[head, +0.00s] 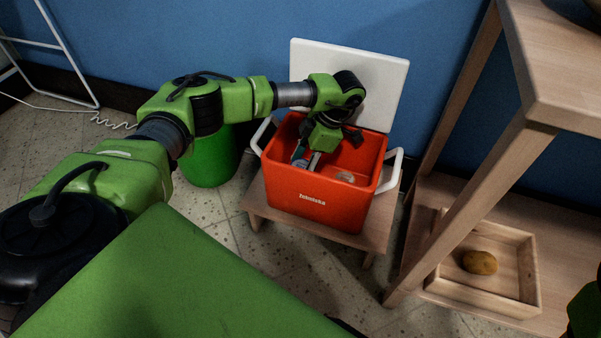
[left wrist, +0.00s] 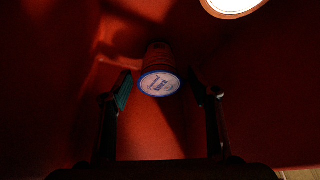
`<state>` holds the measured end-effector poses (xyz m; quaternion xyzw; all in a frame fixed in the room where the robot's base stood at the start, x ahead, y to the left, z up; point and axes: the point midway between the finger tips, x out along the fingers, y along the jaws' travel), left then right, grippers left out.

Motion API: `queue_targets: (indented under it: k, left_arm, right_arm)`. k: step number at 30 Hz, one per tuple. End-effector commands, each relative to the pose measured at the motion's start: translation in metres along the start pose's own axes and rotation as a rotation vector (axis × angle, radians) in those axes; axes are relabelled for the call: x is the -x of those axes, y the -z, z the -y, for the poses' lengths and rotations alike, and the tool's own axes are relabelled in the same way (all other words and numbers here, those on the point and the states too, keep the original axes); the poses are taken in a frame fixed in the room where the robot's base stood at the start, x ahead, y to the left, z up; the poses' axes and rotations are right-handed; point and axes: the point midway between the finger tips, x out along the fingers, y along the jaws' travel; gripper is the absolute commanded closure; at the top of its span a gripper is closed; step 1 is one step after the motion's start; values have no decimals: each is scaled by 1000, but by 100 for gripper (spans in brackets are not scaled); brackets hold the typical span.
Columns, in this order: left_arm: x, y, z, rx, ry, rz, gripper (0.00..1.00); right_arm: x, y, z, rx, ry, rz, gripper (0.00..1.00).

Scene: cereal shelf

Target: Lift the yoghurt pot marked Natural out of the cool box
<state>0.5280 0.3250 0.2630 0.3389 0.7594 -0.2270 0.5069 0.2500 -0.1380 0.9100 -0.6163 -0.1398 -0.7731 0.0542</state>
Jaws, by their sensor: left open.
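The red cool box (head: 312,196) stands open with its handles out at the sides. My left gripper (head: 306,161) reaches down into it and is open. In the left wrist view its two fingers (left wrist: 162,93) stand apart, with a pot (left wrist: 160,83) between and beyond them. The pot's lid is white with a blue rim and dark print too blurred to read surely. Whether the fingertips are level with the pot I cannot tell. Another white-lidded pot (left wrist: 233,5) is cut off at the top right; a pale round lid (head: 345,177) shows in the head view.
The box stands on a low wooden stool (head: 375,228). A green bin (head: 208,158) stands at left. A wooden shelf (head: 480,150) at right holds a tray (head: 460,283) with a potato (head: 480,262).

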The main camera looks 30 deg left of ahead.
Motion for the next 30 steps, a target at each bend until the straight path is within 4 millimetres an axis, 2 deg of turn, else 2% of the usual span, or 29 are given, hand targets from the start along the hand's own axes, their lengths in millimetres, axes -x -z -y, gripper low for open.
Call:
queue_targets:
  k: [7, 8, 12, 23, 27, 30]
  left_arm:
    - [-1, 0, 0, 0, -1, 0, 45]
    - [-1, 0, 0, 0, -1, 0, 50]
    - [-1, 0, 0, 0, -1, 0, 87]
    - [2, 1, 0, 0, -1, 1, 87]
    - [11, 5, 0, 0, -2, 2, 87]
    - [23, 10, -1, 0, -2, 2, 87]
  right_arm:
    - [-1, 0, 0, 0, 1, -2, 60]
    - [-1, 0, 0, 0, 1, -2, 60]
    - [-1, 0, 0, 0, 1, -2, 60]
    - [-3, 0, 0, 0, 1, -3, 60]
    - [-7, 1, -1, -1, -1, -9, 60]
    - [4, -12, -4, -5, -14, 44, 60]
